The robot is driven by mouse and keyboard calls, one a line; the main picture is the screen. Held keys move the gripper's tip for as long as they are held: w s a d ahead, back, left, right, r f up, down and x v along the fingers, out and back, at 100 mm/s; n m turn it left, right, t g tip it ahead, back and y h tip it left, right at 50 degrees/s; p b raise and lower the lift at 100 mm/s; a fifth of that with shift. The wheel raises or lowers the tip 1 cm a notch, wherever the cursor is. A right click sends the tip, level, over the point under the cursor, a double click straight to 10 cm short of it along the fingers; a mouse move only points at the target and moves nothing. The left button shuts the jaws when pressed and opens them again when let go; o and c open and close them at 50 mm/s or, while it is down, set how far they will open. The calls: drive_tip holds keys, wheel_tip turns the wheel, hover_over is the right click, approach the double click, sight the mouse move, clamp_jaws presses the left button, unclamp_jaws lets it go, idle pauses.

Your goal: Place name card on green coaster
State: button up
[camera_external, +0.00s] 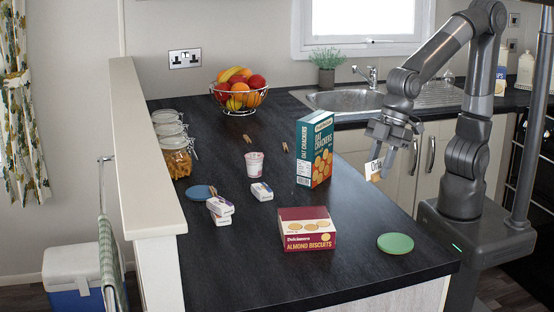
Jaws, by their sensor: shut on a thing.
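My gripper (384,150) is shut on a small white name card (373,169) with dark lettering, only partly readable. It holds the card in the air near the right edge of the dark counter, to the right of the cracker box. The green coaster (395,243) is a round flat disc lying on the counter at the front right. It looks bare. The card is above and behind the coaster, well apart from it.
A tall teal oat crackers box (315,149) stands left of my gripper. A dark red almond biscuits box (307,229) lies left of the coaster. A blue coaster (201,192), small packets (220,207) and a yogurt cup (254,165) are farther left. Counter (355,222) around the coaster is clear.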

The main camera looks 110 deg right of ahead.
drive_tip(key=shift+s+f, duration=0.15)
drive_tip(key=shift+s, duration=0.35)
drive_tip(key=shift+s+a+f, duration=0.1)
drive_tip(key=shift+a+f, duration=0.05)
drive_tip(key=shift+f, duration=0.1)
hover_over(395, 242)
drive_tip(key=s, duration=0.1)
drive_tip(key=f, duration=0.6)
drive_tip(key=shift+s+d+f, duration=0.2)
drive_tip(key=shift+d+f, duration=0.15)
drive_tip(key=shift+f, duration=2)
drive_tip(key=o, duration=1)
drive_tip(key=shift+f, duration=0.15)
drive_tip(key=shift+c, duration=0.2)
